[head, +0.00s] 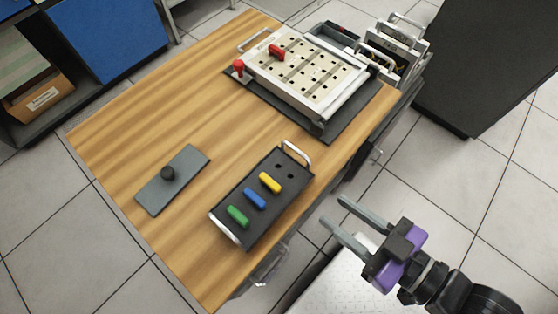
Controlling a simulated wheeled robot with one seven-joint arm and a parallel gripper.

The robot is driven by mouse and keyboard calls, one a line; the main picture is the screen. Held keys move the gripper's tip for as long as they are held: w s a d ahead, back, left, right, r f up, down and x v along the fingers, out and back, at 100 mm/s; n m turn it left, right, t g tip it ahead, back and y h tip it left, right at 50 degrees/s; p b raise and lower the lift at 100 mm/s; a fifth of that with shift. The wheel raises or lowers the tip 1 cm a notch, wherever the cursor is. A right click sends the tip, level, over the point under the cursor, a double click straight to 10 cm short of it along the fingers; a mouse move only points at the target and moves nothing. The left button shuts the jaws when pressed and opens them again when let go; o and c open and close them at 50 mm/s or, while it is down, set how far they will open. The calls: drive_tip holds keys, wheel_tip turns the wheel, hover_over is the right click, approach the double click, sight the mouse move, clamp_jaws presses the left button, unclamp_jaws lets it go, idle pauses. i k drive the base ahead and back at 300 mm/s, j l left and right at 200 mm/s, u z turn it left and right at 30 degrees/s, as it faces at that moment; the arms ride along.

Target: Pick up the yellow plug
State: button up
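The yellow plug (270,183) sits in a black holder (227,209) with metal handles, near the front edge of the wooden table. It is in a row with a blue plug (255,198) and a green plug (238,217). Empty holes show in the holder beyond the yellow plug. My gripper (333,217) is at the right, off the table's front edge, with its two grey fingers pointing left toward the holder. The fingers are apart with nothing between them. The gripper is clear of the yellow plug.
A metal rack (392,50) stands at the back right. The table's middle (215,125) is clear.

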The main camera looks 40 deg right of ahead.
sight(264, 179)
drive_tip(key=j+z, duration=0.75)
drive_tip(key=k+j+z, duration=0.1)
drive_tip(key=j, duration=0.3)
drive_tip(key=k+j, duration=0.15)
drive_tip(key=j, duration=0.2)
drive_tip(key=k+j+z, duration=0.15)
drive_tip(key=j, duration=0.25)
drive_tip(key=k+j+z, duration=0.1)
drive_tip(key=j, duration=0.3)
drive_tip(key=k+j, duration=0.2)
drive_tip(key=j, duration=0.15)
drive_tip(key=k+j, duration=0.1)
drive_tip(key=j, duration=0.25)
drive_tip(key=k+j, duration=0.15)
drive_tip(key=j, duration=0.2)
drive_tip(key=z, duration=0.05)
